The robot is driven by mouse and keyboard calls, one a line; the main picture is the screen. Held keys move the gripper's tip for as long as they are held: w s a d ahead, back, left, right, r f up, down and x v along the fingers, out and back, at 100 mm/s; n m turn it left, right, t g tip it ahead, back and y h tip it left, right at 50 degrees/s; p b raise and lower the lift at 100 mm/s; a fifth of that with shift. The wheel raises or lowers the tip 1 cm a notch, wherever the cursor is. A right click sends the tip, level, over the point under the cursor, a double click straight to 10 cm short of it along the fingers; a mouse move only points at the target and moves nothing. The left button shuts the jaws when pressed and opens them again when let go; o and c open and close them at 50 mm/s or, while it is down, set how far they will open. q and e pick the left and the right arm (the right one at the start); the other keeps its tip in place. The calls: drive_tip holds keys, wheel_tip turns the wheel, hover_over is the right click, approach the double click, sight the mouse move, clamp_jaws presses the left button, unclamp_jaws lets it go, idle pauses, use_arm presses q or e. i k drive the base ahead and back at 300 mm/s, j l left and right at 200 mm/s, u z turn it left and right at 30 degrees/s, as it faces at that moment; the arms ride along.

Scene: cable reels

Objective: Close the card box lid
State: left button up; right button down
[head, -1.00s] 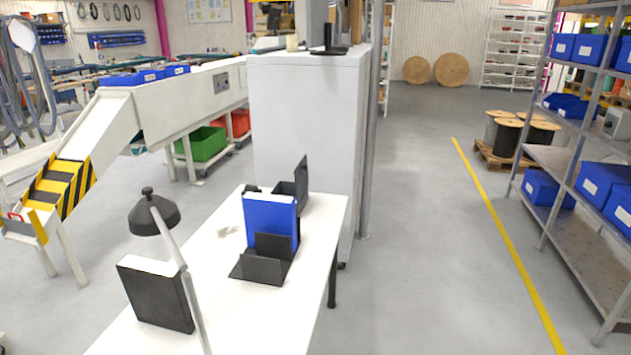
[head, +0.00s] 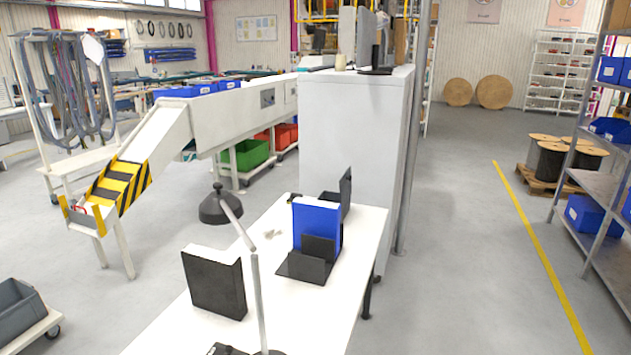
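A small black box with a raised lid (head: 345,190) stands near the far right edge of the white table (head: 300,300). It looks like the card box with its lid standing open. The blue binder (head: 317,222) and its black holder (head: 312,262) stand in front of it and hide part of it. Neither of my grippers is in view.
Open floor (head: 470,270) lies to the right, up to shelves (head: 600,205).

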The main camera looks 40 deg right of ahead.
sight(345, 181)
drive_tip(key=i+l+u, duration=0.1)
drive_tip(key=l, duration=0.5)
drive_tip(key=i+l+u, duration=0.1)
drive_tip(key=l, duration=0.5)
drive_tip(key=i+l+u, duration=0.1)
drive_tip(key=l, duration=0.5)
drive_tip(key=i+l+u, duration=0.1)
drive_tip(key=l, duration=0.55)
drive_tip(key=i, duration=0.1)
